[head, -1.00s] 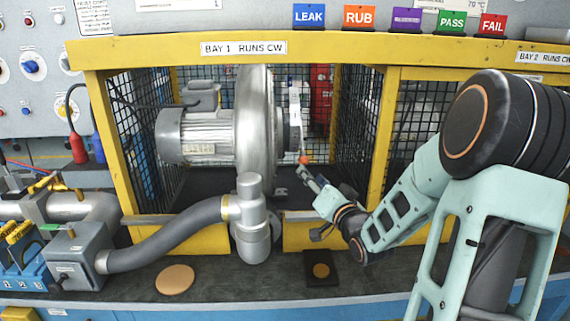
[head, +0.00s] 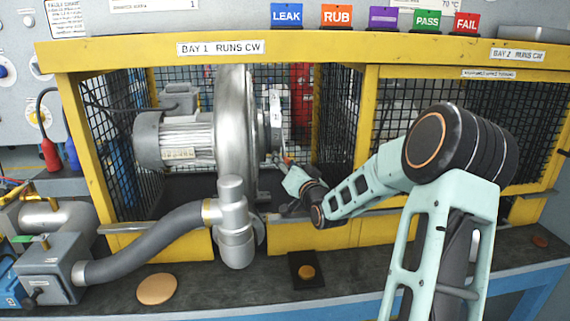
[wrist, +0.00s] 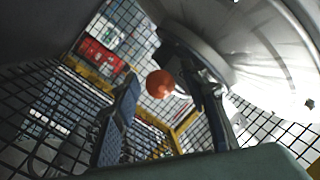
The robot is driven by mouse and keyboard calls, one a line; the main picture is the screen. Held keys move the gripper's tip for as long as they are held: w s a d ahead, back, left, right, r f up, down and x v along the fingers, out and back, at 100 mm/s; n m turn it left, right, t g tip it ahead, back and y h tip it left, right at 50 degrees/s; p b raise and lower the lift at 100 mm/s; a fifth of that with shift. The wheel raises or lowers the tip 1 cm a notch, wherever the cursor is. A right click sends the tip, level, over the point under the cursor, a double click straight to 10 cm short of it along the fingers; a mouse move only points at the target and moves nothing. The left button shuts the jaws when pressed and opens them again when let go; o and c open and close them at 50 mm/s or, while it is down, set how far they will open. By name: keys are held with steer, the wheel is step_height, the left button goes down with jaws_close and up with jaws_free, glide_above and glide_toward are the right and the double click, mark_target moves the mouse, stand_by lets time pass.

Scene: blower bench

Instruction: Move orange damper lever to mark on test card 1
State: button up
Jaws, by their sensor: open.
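The orange round knob (wrist: 160,84) of the damper lever shows in the wrist view, in front of the blower housing. In the head view the knob (head: 286,160) is a small orange spot, partly hidden by my gripper. My gripper (head: 280,163) is open at the blower's right side, inside the bay opening. In the wrist view its two fingers (wrist: 168,100) stand apart, with the knob appearing between their tips. I cannot tell whether either finger touches it. The silver blower (head: 236,120) has a pale strip (head: 275,108) at its inlet; its marks are unreadable. I cannot identify test card 1.
A yellow frame (head: 300,47) and black mesh (head: 340,110) surround the blower closely. A grey hose (head: 145,245) and silver outlet pipe (head: 235,225) stand in front. A dark pad with an orange disc (head: 306,272) and a tan disc (head: 157,289) lie on the bench.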

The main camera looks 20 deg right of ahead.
steer(key=shift+w, duration=0.25)
jaws_close()
stand_by(0.3)
